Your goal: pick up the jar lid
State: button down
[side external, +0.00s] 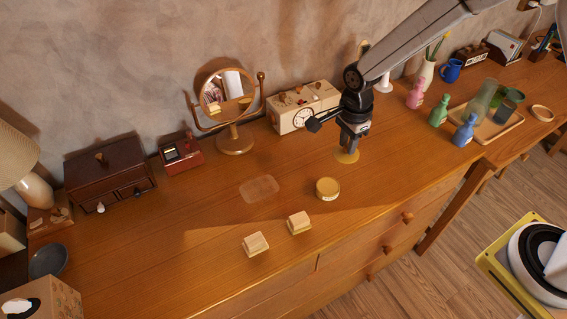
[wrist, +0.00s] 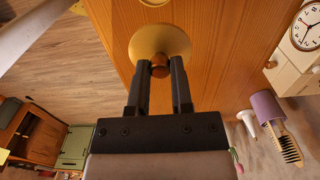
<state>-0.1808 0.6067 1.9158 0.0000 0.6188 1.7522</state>
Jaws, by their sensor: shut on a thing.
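The jar lid (side external: 346,157) is a flat, round, yellow disc beneath my gripper (side external: 348,146) in the side external view. In the wrist view the lid (wrist: 163,40) has a brown wooden knob (wrist: 160,63) in its middle. My gripper (wrist: 161,68) is shut on that knob, with one finger on each side. I cannot tell whether the lid touches the wooden top or is slightly above it. A round yellow jar (side external: 327,189) stands on the wooden top in front and to the left of the lid; part of a round yellow thing shows at the top edge of the wrist view.
Two small pale blocks (side external: 256,244) lie near the front edge. A box with a clock face (side external: 303,112) and a round mirror (side external: 234,138) stand behind. Bottles and a tray (side external: 484,130) are at right. A clear mat (side external: 259,189) lies left of the jar.

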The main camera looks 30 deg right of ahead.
jog(key=shift+s+d+r, duration=0.1)
jog(key=shift+s+r, duration=0.2)
jog(key=shift+s, duration=0.4)
jog(key=a+f, duration=0.1)
jog(key=a, duration=0.1)
jog(key=w+a+f, duration=0.1)
jog(key=a+f, duration=0.1)
jog(key=shift+a+f, duration=0.1)
jog(key=shift+f, duration=0.05)
dwell(0.3)
jog(key=shift+f, duration=0.2)
jog(key=shift+f, duration=2.95)
jog(key=shift+f, duration=0.2)
dwell(0.5)
